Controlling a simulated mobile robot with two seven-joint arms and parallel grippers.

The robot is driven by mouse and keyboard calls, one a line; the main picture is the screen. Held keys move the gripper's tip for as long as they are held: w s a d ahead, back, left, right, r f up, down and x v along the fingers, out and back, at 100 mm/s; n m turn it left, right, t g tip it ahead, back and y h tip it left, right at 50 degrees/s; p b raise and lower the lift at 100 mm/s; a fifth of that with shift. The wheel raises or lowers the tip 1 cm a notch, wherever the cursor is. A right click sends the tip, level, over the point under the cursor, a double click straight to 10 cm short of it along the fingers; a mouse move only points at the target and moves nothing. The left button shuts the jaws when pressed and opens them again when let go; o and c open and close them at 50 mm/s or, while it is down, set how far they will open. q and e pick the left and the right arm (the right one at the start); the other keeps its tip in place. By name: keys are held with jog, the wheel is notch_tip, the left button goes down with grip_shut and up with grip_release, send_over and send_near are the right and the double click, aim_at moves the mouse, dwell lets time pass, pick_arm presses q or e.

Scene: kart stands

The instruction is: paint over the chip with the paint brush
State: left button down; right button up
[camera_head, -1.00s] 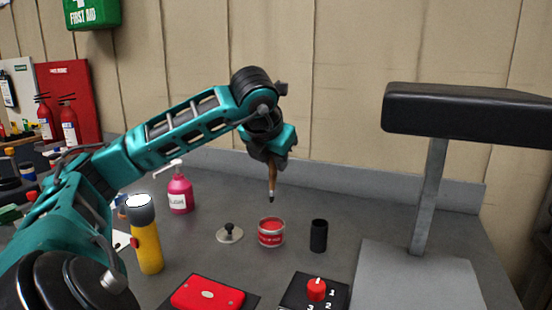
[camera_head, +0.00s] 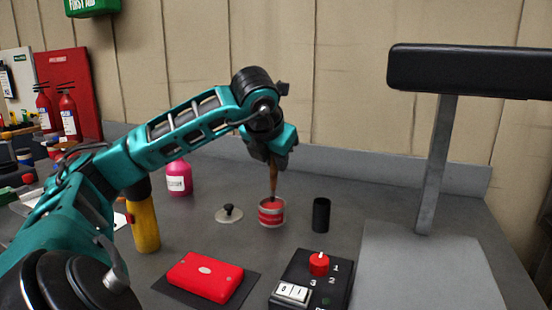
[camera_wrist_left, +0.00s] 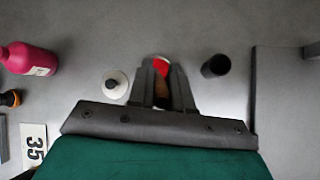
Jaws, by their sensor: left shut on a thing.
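My left gripper (camera_head: 272,150) is shut on the paint brush (camera_head: 273,176), which hangs upright with its bristles down. The brush tip is inside or at the mouth of the red paint tin (camera_head: 271,213); its exact depth is hidden. In the left wrist view my gripper (camera_wrist_left: 162,82) is over the red paint of the tin (camera_wrist_left: 161,65), and the fingers hide most of the brush. The chip cannot be made out; a red case (camera_head: 204,277) lies on a dark mat at the front. My right gripper is out of view.
The tin's lid (camera_head: 229,213) lies left of the tin and a black cup (camera_head: 321,215) stands to its right. A pink bottle (camera_head: 179,178), yellow flashlight (camera_head: 143,222), switch box (camera_head: 318,275) and grey stand (camera_head: 434,180) with a black top surround it.

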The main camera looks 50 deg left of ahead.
pick_arm(q)
jog(key=shift+f+b, duration=0.7)
jog(key=shift+f, duration=0.1)
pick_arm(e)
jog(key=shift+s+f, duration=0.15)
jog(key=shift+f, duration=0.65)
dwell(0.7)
pick_arm(q)
jog(key=shift+r, duration=0.1)
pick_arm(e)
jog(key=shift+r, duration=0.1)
pick_arm(q)
notch_tip(320, 180, up, 3)
jog(key=p, duration=0.3)
jog(key=shift+r, duration=0.1)
jog(key=shift+r+p, duration=0.65)
jog(key=shift+p, duration=0.15)
notch_tip(320, 180, up, 2)
jog(key=shift+r+p, duration=0.1)
jog(key=shift+p, duration=0.9)
jog(key=shift+r, duration=0.15)
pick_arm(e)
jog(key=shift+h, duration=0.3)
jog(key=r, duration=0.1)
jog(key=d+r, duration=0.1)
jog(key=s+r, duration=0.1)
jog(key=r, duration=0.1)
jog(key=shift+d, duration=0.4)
